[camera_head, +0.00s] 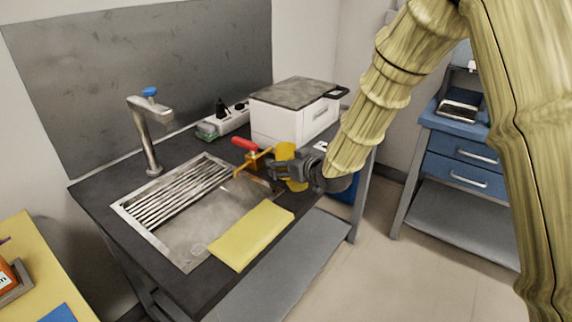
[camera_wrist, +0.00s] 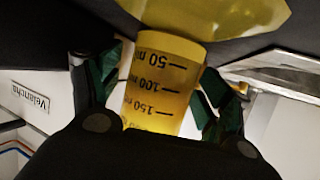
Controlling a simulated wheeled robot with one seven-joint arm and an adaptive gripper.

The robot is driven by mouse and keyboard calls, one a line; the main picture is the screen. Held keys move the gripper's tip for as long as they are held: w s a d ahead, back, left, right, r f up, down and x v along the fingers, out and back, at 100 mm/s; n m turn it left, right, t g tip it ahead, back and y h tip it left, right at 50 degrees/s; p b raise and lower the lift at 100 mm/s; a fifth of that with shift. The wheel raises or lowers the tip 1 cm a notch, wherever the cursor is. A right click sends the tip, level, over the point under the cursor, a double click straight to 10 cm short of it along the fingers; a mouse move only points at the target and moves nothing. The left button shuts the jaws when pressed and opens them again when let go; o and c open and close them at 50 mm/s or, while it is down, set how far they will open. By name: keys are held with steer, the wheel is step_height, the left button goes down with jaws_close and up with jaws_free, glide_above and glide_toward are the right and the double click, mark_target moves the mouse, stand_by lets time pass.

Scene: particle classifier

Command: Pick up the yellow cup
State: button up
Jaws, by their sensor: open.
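The yellow cup (camera_head: 287,153) stands on the dark bench top, right of the sink in the head view. In the wrist view the cup (camera_wrist: 162,85) is translucent yellow with black volume marks and appears upside down. My gripper (camera_head: 284,171) is at the cup. In the wrist view my open gripper (camera_wrist: 160,90) has one green-padded finger on each side of the cup. A gap shows between the cup and the left finger; contact on the right cannot be told. The cup's lower part is partly hidden by the gripper in the head view.
A red-handled yellow tool (camera_head: 252,158) lies close left of the cup. A white box (camera_head: 293,115) with a grey lid stands behind it. The sink (camera_head: 190,205), faucet (camera_head: 150,130) and yellow cloth or board (camera_head: 252,235) are to the left. A power strip (camera_head: 224,119) lies farther back.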

steer(key=c, duration=1.1)
steer(key=shift+c, duration=0.6)
steer(key=shift+r, duration=0.2)
